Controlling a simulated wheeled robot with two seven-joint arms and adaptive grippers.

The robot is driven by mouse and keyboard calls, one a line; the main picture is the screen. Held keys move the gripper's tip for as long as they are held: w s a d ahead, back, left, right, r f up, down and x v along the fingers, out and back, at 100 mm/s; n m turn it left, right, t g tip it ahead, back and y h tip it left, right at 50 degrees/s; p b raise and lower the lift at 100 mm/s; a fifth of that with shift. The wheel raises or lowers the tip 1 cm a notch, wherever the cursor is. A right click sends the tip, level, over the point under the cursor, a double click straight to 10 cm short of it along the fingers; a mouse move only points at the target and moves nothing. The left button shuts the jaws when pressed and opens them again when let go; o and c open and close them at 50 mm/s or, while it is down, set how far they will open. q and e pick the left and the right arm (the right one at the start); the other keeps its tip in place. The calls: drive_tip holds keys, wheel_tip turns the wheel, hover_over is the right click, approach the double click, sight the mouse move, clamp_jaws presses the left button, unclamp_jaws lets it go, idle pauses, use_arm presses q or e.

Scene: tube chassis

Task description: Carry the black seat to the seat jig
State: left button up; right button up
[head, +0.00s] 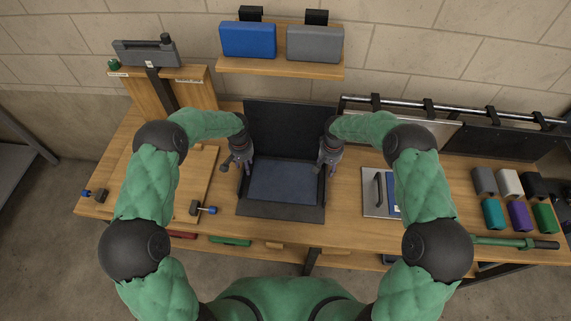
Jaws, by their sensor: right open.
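A dark seat pad (283,182) lies flat in the middle of the bench, inside a black frame (280,211) that I take for the seat jig. A black panel (290,125) stands upright behind the pad. From this view I cannot tell for sure where the seat ends and the jig begins. My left gripper (239,164) is at the pad's left rear side, its fingers spread. My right gripper (327,162) is open at the right rear side. I cannot tell whether either one touches the pad or frame.
A wall shelf (281,68) holds a blue pad (248,40) and a grey pad (315,44). Several coloured blocks (518,216) stand at the right. A metal plate with a handle (376,193) lies right of the frame.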

use_arm(q)
drive_tip(key=shift+f, duration=0.35)
use_arm(e)
drive_tip(key=shift+f, duration=0.35)
use_arm(q)
clamp_jaws()
use_arm(e)
clamp_jaws()
use_arm(q)
drive_tip(key=shift+w+r, duration=0.1)
drive_tip(key=shift+r, duration=0.15)
use_arm(e)
drive_tip(key=shift+w+r, duration=0.1)
drive_tip(key=shift+r, duration=0.15)
